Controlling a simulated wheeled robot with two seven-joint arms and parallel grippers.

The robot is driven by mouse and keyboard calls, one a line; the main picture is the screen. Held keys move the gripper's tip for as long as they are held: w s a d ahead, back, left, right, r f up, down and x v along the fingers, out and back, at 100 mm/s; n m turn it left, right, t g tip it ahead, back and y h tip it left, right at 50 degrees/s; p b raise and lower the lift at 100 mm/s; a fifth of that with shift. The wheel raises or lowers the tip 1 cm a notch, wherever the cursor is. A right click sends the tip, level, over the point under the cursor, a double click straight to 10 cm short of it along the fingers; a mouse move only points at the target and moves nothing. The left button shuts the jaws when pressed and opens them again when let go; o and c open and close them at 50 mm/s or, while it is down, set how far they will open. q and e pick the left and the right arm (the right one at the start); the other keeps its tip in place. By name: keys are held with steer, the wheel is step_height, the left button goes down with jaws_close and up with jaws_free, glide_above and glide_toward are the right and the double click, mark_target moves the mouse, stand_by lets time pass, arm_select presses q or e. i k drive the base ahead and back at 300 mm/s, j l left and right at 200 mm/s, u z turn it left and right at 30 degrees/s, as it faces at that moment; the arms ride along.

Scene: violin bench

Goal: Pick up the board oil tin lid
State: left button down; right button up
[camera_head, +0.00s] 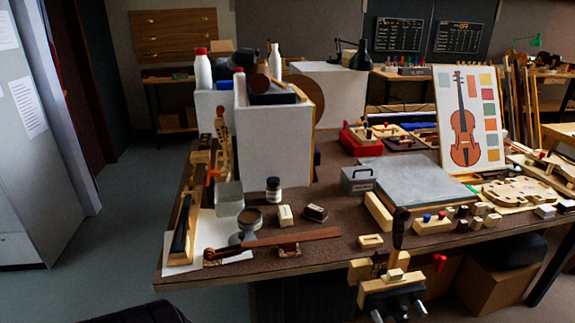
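A small round tin (250,218) with a brown top face and a pale rim is on the left part of the bench, near the front. A greyish round piece (240,238) lies just in front of it, partly behind the dark fingerboard-like strip. I cannot tell for sure which of these is the board oil tin lid. Neither of my grippers can be made out in this view.
A grey block (229,198) stands left of the tin. A long brown strip (300,241) lies in front. Small wooden blocks (285,215) sit to the right. A tall white box (275,140) rises behind. A vise (390,290) is at the front edge.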

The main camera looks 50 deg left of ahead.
mark_target(236, 238)
steer(key=u, duration=1.9)
steer(key=i, duration=0.2)
steer(key=j+z, duration=0.05)
